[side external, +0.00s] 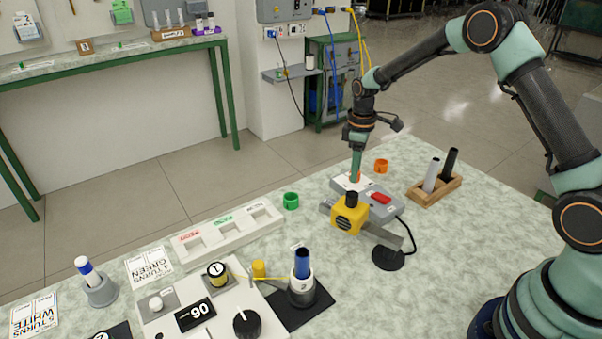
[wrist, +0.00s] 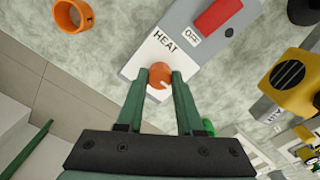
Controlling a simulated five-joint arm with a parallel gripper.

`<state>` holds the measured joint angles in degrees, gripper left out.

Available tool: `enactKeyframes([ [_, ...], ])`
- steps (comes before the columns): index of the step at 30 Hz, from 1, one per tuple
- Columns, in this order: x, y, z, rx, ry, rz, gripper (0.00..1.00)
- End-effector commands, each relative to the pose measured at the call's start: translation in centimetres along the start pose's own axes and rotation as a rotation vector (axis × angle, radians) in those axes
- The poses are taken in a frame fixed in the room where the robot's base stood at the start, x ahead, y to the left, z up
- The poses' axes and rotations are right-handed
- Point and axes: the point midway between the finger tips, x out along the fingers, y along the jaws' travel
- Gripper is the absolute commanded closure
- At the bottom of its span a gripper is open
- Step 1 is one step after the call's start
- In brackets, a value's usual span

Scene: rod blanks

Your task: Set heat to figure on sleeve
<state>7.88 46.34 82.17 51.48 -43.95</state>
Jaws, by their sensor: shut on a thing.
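My gripper (side external: 355,177) points down at the grey heat box (side external: 384,210). In the wrist view its green fingers (wrist: 159,80) are closed around a round orange knob (wrist: 160,73), beside the printed word HEAT on a white panel. The fingers partly hide the knob's sides, and I cannot read its setting. A red switch (side external: 381,198) sits on the same box. At the front, a dark blue rod (side external: 302,262) stands upright in a pale sleeve (side external: 301,284) that bears a figure, which looks like 2.
A yellow heat tool (side external: 350,217) stands just in front of the box. An orange ring (side external: 381,166) lies behind it and a green ring (side external: 291,201) to its left. A wooden rack (side external: 434,190) holds two rods at right. A white control panel (side external: 206,308) lies at front left.

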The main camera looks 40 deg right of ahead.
Motion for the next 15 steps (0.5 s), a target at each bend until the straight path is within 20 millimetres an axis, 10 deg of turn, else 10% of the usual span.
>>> enactKeyframes([
  [9, -0.22, 0.01, 0.01, 0.000, -0.001, -0.001, 1.00],
  [10, -0.22, 0.02, 0.00, 0.000, 0.000, 0.000, 0.53],
  [11, -0.22, 0.02, -0.01, 0.001, 0.000, 0.000, 0.42],
  [15, -0.14, 0.01, 0.00, 0.001, 0.000, 0.000, 0.34],
])
